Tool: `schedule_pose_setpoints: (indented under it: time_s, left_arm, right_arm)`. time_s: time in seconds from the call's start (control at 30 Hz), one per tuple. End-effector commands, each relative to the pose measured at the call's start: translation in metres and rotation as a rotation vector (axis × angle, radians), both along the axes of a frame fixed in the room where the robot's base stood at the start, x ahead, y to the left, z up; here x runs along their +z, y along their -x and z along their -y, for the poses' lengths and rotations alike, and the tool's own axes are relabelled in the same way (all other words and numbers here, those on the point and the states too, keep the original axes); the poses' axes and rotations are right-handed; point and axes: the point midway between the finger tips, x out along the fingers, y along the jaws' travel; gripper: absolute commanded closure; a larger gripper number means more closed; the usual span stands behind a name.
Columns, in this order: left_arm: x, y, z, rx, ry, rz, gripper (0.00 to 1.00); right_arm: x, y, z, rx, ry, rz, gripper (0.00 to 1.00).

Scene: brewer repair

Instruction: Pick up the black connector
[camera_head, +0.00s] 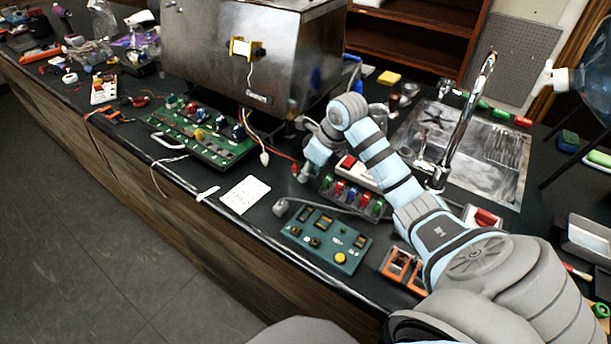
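My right gripper (302,174) points down over the black counter, in front of the metal brewer (250,60). Its fingertips are small and partly hidden by my own arm, so I cannot tell whether they are open or shut. A red wire (279,153) runs from under the brewer to the fingertips. A black connector does not show clearly; its end of the wire may be hidden at the gripper or lost against the dark counter. A white connector (265,158) hangs on a pale wire left of the gripper. My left gripper is not in view.
A rack of colored parts (352,197) is close right. A sink with a tall faucet (470,115) is behind my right arm.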

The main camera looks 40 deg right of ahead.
Motion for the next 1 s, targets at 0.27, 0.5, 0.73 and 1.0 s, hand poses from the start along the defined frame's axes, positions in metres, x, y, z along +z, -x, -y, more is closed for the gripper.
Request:
schedule_pose_setpoints:
  time_s: [0.27,0.5,0.73,1.0]
  left_arm:
    - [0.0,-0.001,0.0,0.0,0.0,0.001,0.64]
    - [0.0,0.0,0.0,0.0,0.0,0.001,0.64]
    - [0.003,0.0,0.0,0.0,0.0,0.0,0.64]
    - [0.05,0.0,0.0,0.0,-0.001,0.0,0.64]
  right_arm:
    - [0.0,0.0,0.0,0.0,0.0,0.0,1.0]
    - [0.003,0.0,0.0,0.0,0.0,0.0,1.0]
    - [0.042,-0.001,0.0,0.001,0.0,0.005,1.0]
    - [0.156,0.0,0.0,-0.001,-0.001,-0.001,1.0]
